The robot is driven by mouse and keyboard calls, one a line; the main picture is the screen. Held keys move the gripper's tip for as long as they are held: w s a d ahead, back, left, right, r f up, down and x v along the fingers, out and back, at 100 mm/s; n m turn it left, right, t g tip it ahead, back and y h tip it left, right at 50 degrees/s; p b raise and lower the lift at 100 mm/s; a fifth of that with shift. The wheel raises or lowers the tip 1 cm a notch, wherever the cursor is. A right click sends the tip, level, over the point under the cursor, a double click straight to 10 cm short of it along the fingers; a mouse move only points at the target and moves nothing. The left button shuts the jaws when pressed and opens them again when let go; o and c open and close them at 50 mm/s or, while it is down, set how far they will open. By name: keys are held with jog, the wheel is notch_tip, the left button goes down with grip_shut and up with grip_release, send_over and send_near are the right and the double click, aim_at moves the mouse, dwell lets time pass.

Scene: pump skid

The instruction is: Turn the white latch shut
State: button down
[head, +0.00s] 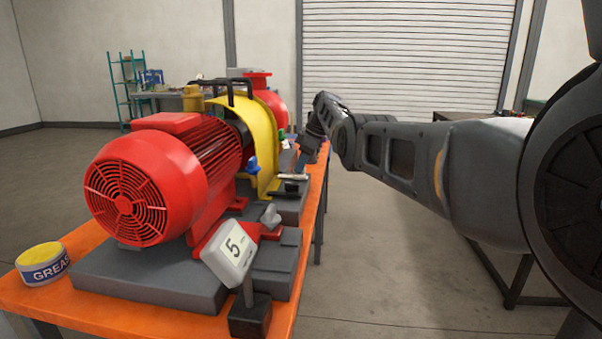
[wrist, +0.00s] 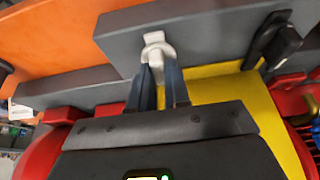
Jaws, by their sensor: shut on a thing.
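The white latch (wrist: 155,50) is at the top centre of the wrist view, on the edge of the grey skid base beside the yellow guard. My gripper (wrist: 158,70) has its two blue-grey fingers closed on the near part of the latch; the fingers partly hide it. In the head view the white latch (head: 293,177) shows as a small pale bar beside the foot of the yellow guard. My gripper (head: 303,162) is there just above it, small and partly unclear.
A black latch (wrist: 275,42) sits to the right of the white one in the wrist view.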

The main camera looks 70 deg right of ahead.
dwell(0.4)
jog(key=c, duration=1.1)
grip_release()
jog(key=shift+v, duration=3.85)
